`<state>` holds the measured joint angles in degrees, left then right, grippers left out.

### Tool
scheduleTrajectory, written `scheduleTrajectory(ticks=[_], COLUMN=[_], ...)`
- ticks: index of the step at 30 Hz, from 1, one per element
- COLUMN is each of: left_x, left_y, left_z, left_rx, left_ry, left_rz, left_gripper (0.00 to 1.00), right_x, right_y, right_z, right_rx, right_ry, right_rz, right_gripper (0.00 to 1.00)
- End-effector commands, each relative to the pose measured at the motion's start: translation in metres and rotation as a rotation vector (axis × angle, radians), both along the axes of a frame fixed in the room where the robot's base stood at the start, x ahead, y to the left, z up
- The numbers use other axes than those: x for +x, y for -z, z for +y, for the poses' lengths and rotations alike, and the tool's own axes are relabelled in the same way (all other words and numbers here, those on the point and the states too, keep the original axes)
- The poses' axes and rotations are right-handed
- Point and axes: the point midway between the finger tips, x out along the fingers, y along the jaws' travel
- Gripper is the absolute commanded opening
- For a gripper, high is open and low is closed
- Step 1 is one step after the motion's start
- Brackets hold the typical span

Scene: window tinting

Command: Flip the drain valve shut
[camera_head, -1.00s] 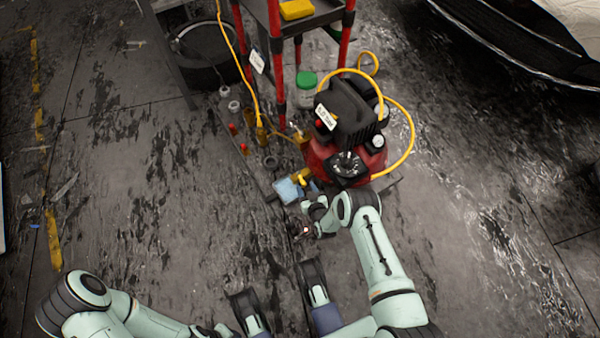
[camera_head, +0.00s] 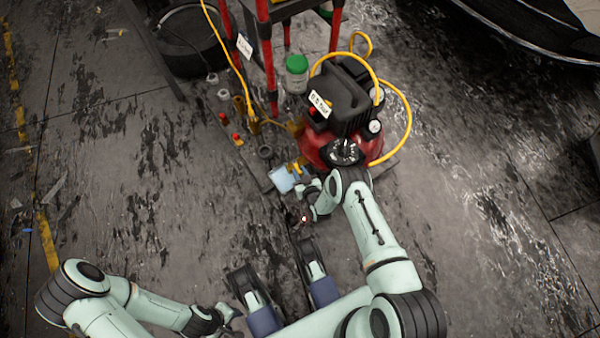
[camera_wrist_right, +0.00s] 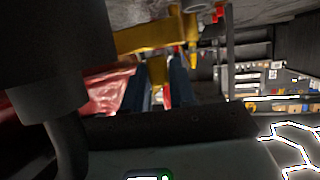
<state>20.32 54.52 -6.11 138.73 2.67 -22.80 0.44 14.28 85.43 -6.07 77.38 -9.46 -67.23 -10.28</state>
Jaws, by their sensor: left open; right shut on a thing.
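The red compressor (camera_head: 368,150) with its black motor housing stands on the floor right of centre in the head view. A small yellow drain valve (camera_head: 297,164) shows low at its front left. My right gripper (camera_head: 303,187) is at that low side of the tank, partly hidden by its own wrist. In the right wrist view my right gripper's dark blue fingers (camera_wrist_right: 156,84) are shut on a yellow part of the drain valve (camera_wrist_right: 152,38), beside the red tank (camera_wrist_right: 105,90). The lever's exact angle cannot be told. My left gripper (camera_head: 229,313) is open and empty at the bottom, away from the compressor.
A yellow hose (camera_head: 405,125) loops around the compressor.

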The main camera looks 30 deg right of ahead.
Motion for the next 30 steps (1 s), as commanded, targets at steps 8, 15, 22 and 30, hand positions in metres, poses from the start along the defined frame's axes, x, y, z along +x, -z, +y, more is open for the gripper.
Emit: scheduleTrajectory(ticks=[8, 15, 22, 30], left_x=[0.0, 0.0, 0.0, 0.0], left_y=[0.0, 0.0, 0.0, 0.0], left_z=[0.0, 0.0, 0.0, 0.0], left_rx=[0.0, 0.0, 0.0, 0.0], left_ry=[0.0, 0.0, 0.0, 0.0], left_rz=[0.0, 0.0, 0.0, 0.0], left_gripper=[0.47, 0.47, 0.47, 0.47], right_x=[0.001, 0.002, 0.002, 0.002], right_y=[0.0, -0.001, -0.001, -0.001], right_z=[-0.008, -0.014, -0.014, -0.014], right_rx=[-0.003, -0.001, -0.002, -0.001], right_ry=[-0.103, -0.219, -0.229, -0.228], right_rz=[-0.002, -0.002, -0.001, -0.002], right_gripper=[0.0, 0.0, 0.0, 0.47])
